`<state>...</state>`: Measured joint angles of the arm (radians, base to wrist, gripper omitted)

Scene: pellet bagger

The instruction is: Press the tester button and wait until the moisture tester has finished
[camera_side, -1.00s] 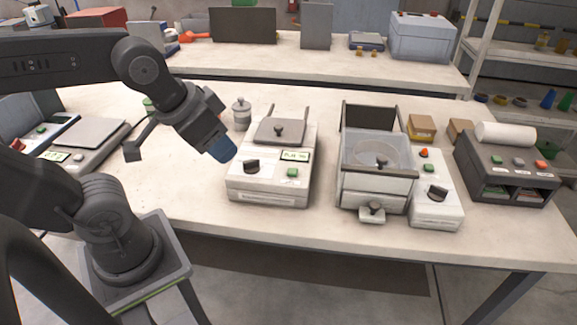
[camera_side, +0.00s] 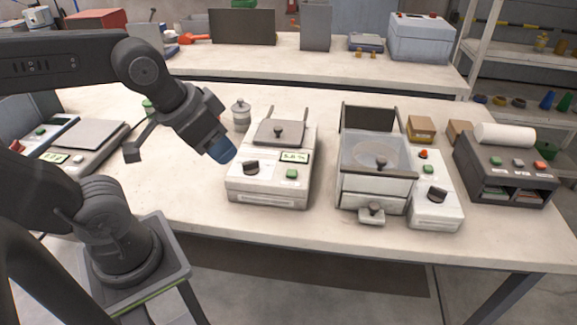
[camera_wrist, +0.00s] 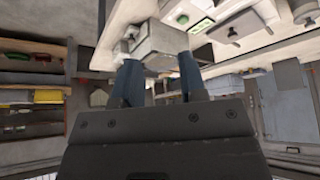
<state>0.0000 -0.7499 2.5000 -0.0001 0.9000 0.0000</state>
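The moisture tester (camera_side: 268,187) is the pale box in the middle of the bench, with a dark knobbed lid (camera_side: 281,131) shut on top. Its front bears a black knob (camera_side: 251,167), a lit green display (camera_side: 294,156) with digits too small to read surely, and a green button (camera_side: 292,174). My gripper (camera_side: 222,150) hovers above and left of the tester's front left, apart from the button. In the wrist view its two blue fingers (camera_wrist: 159,78) stand apart. A pale block (camera_wrist: 160,45) shows beyond them; I cannot tell what it is.
A lidded metal jar (camera_side: 241,115) stands behind my gripper. A clear-covered machine (camera_side: 375,170) with a control box (camera_side: 436,200) stands to the right, then a dark printer-like unit (camera_side: 507,165). A scale (camera_side: 85,145) is at the left. Bare bench lies in front of the tester.

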